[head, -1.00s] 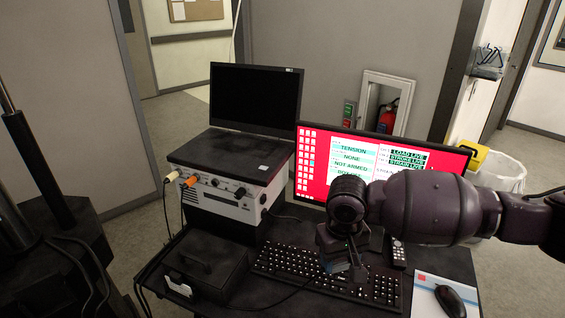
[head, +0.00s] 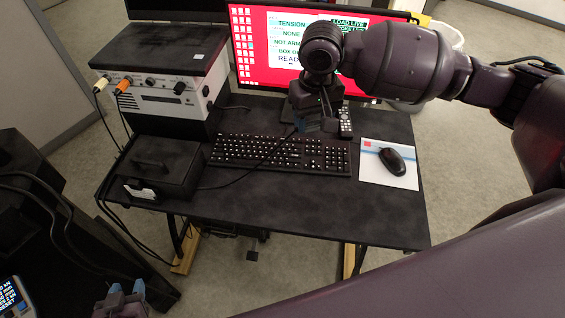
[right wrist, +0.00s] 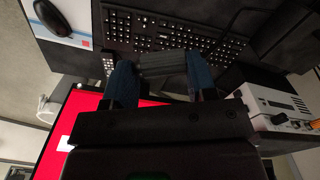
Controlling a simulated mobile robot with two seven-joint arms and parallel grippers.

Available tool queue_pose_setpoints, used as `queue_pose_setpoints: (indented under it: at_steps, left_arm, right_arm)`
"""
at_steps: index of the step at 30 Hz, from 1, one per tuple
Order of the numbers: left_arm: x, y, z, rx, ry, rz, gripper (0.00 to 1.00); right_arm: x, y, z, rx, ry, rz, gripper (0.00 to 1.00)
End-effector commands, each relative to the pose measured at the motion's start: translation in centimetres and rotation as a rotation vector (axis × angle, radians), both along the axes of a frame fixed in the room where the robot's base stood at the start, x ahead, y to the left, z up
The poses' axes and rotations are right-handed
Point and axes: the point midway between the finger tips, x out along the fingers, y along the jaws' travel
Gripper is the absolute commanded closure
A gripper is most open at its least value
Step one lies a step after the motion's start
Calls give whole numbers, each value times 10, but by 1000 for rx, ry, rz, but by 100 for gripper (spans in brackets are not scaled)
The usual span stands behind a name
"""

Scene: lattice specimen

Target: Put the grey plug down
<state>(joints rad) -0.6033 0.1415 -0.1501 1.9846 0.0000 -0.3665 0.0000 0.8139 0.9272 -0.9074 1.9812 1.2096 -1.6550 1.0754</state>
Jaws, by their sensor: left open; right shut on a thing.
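My right gripper (head: 313,122) hangs over the back part of the desk, behind the keyboard and in front of the monitor. In the right wrist view its blue-tipped fingers (right wrist: 161,70) are shut on the grey plug (right wrist: 164,63), a small ridged grey block held crosswise between them. The plug is mostly hidden in the head view, and I cannot tell its height above the desk. A dark cable runs from near this gripper toward the front left of the desk. My left gripper (head: 126,290) is open at the bottom edge of the head view, in front of the desk.
The dark desk (head: 300,212) is bare in front of the keyboard (head: 270,150). A mouse (head: 393,160) lies on its mat at right, with a remote (head: 345,124) behind. A black box (head: 160,165) and white instrument (head: 165,103) stand left. The red-screened monitor (head: 262,60) stands behind.

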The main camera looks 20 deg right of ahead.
Motion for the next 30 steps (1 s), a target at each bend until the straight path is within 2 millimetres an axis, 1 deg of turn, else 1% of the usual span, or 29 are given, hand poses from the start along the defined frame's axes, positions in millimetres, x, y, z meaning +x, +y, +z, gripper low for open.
queue_pose_setpoints:
  at_steps: [1,2,5,9,12,15,17,21,30]
  left_arm:
    - [0,0,0,0,1,0,57]
    - [-1,0,0,0,1,0,57]
    - [-1,0,0,0,2,0,57]
    - [-1,0,0,0,2,0,57]
    - [-1,0,0,1,2,1,57]
    - [-1,0,0,0,1,0,57]
    - [-1,0,0,0,1,0,57]
    - [-1,0,0,0,1,0,57]
    - [-1,0,0,0,1,0,57]
  right_arm:
    - [2,9,3,1,-3,22,74]
    - [3,14,1,-1,-2,36,74]
    - [6,31,-10,-2,-1,88,74]
    - [10,48,-32,-3,-1,178,74]
    - [10,55,-49,-2,0,237,74]
    - [9,57,-66,-2,2,283,74]
    - [12,59,-70,-1,-1,310,74]
    - [14,61,-69,-1,-1,341,74]
    - [13,61,-72,-1,1,342,74]
